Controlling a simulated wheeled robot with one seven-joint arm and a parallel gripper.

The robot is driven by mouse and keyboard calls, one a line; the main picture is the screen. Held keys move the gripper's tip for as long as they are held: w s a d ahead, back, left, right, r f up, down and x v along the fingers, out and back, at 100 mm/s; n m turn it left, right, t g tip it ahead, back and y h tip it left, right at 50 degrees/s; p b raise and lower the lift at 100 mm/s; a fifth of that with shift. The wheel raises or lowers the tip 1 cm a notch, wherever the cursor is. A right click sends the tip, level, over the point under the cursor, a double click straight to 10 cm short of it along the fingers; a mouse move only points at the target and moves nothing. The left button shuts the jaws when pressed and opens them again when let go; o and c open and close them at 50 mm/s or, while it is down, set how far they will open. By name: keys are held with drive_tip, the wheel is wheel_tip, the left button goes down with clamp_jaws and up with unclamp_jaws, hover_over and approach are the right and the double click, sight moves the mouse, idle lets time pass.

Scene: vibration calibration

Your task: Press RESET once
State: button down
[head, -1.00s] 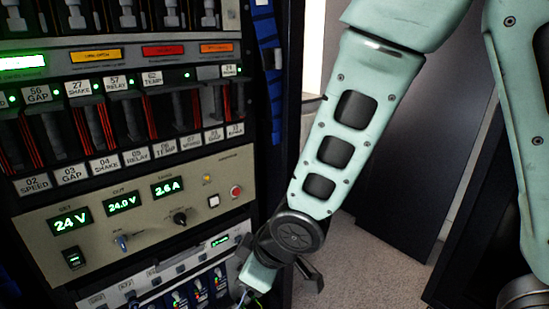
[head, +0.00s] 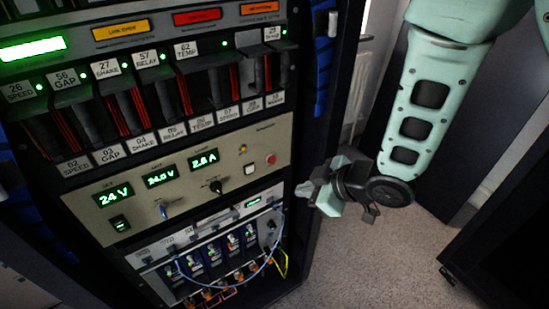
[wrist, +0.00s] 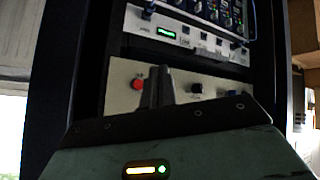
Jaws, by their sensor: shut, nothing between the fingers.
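The beige power panel (head: 130,195) is on the rack, with green readouts, a black knob (head: 216,187), a red round button (head: 270,158) and a pale square button (head: 250,170). I cannot read a RESET label on any of them. My gripper (head: 302,190) is beside the rack's right edge, at about the panel's height, apart from the buttons. In the wrist view the rack appears upside down; the shut, empty dark fingers (wrist: 155,86) stand in front of the beige panel, just right of the red button (wrist: 137,84) in the picture, and hide part of the panel.
Above are rows of labelled modules (head: 150,100) and coloured indicator plates (head: 197,16). Below is a lower unit (head: 215,250) with switches and loose blue and yellow cables (head: 283,262). Carpeted floor (head: 345,270) is clear to the right of the rack. A dark cabinet (head: 500,250) stands at right.

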drive_tip(key=w+a+p, duration=0.2)
drive_tip(key=w+a, duration=0.3)
drive_tip(key=w, duration=0.2)
idle(0.3)
drive_tip(key=shift+w, duration=0.1)
idle(1.8)
drive_tip(key=shift+w+a, duration=0.2)
drive_tip(key=shift+w, duration=0.1)
drive_tip(key=shift+w+a, duration=0.2)
drive_tip(key=shift+w, duration=0.15)
idle(0.9)
drive_tip(key=shift+s, duration=0.15)
drive_tip(key=shift+s+d, duration=0.4)
drive_tip(key=shift+s, duration=0.15)
drive_tip(key=s+d, duration=0.1)
drive_tip(key=s, duration=0.1)
drive_tip(key=s+d+b, duration=0.1)
drive_tip(key=s+d, duration=0.1)
idle(0.5)
